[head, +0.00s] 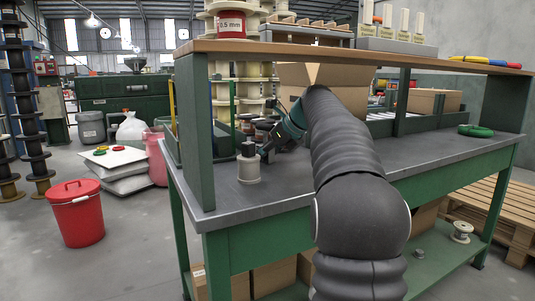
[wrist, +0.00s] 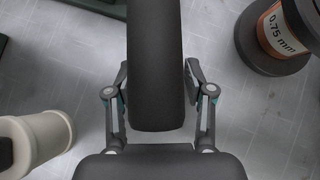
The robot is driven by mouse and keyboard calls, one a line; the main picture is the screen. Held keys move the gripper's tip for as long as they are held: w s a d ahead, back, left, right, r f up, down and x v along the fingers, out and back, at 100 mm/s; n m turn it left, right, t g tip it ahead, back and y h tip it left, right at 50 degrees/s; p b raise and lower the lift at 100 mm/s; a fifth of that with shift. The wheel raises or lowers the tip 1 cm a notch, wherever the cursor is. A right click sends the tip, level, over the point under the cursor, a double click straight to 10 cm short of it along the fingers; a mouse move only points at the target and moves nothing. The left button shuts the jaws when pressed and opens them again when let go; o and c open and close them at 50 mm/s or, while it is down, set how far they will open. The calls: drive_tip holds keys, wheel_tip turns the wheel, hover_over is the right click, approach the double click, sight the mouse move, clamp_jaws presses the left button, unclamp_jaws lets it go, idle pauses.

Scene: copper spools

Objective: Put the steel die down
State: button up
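In the wrist view a long dark grey block (wrist: 155,55), which I take to be the steel die, lies between the two fingers of my gripper (wrist: 157,85). A finger pad sits close against each side of it, and its far end runs out of the frame. Pale grey surface shows around it. In the head view my gripper (head: 268,148) slants down to the left over the grey bench top (head: 215,196). There the die cannot be told apart from the dark fingers, and whether it touches the bench is unclear.
A whitish cylinder with a dark top (head: 248,170) stands left of my gripper; a whitish cylinder (wrist: 40,138) shows in the wrist view. A spool with an orange 0.75 mm label (wrist: 285,30) is at upper right there. A green coil (head: 475,131) lies on the bench's right.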

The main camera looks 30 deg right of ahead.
drive_tip(key=shift+s+d+r, duration=0.1)
drive_tip(key=shift+s+r, duration=0.1)
drive_tip(key=shift+r, duration=0.25)
drive_tip(key=p+v, duration=0.1)
drive_tip(key=v, duration=0.3)
drive_tip(key=shift+s+d+r+p, duration=0.15)
drive_tip(key=shift+s+r+p, duration=0.05)
drive_tip(key=shift+r+p, duration=0.15)
drive_tip(key=s+d, duration=0.1)
drive_tip(key=s, duration=0.2)
drive_tip(key=s+d, duration=0.2)
drive_tip(key=s, duration=0.2)
drive_tip(key=s+d, duration=0.1)
drive_tip(key=s, duration=0.2)
drive_tip(key=shift+s+d+f, duration=0.3)
drive_tip(key=shift+s+d, duration=0.05)
drive_tip(key=shift+d, duration=0.05)
